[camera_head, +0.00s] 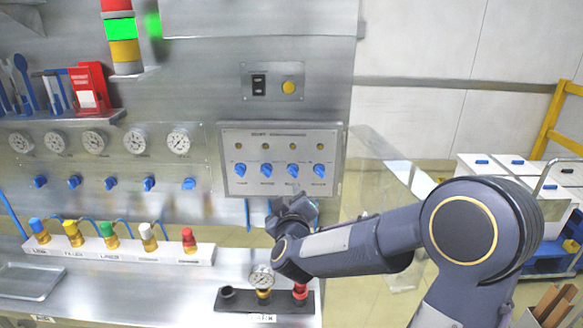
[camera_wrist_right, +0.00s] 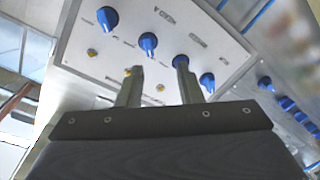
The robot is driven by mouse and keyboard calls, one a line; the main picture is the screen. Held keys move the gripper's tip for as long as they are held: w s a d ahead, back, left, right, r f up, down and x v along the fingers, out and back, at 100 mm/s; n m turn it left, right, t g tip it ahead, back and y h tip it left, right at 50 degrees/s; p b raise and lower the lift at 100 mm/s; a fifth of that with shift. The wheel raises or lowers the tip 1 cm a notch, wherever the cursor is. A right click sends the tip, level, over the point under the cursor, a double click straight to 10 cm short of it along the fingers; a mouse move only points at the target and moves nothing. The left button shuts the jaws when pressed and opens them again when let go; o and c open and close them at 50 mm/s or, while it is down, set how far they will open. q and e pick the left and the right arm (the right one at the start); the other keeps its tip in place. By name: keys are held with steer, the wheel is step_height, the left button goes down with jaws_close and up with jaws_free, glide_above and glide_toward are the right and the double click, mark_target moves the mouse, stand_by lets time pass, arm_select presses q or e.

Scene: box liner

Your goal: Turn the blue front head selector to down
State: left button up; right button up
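A grey panel (camera_head: 281,137) on the wall carries a row of blue selector knobs. In the head view they are the leftmost (camera_head: 240,170), second (camera_head: 267,170), third (camera_head: 293,170) and rightmost (camera_head: 319,171). The labels are too small to read, so I cannot tell which is the front head selector. My right gripper (camera_head: 290,207) is just below the panel; its fingers are hard to see there. In the right wrist view, which is upside down, its fingers (camera_wrist_right: 158,67) are apart and empty. One fingertip overlaps the second knob (camera_wrist_right: 180,60); the other is near the third (camera_wrist_right: 148,42). Contact is unclear.
Small yellow lamps (camera_head: 265,146) sit above the knobs. A dark rack (camera_head: 235,302) with a gauge stands on the bench below my right arm.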

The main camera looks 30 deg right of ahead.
mark_target(293, 174)
steer(key=shift+h, duration=0.9)
steer(key=p+x, duration=0.2)
steer(key=x, duration=0.6)
steer(key=shift+d+r, duration=0.15)
steer(key=shift+d, duration=0.2)
jaws_close()
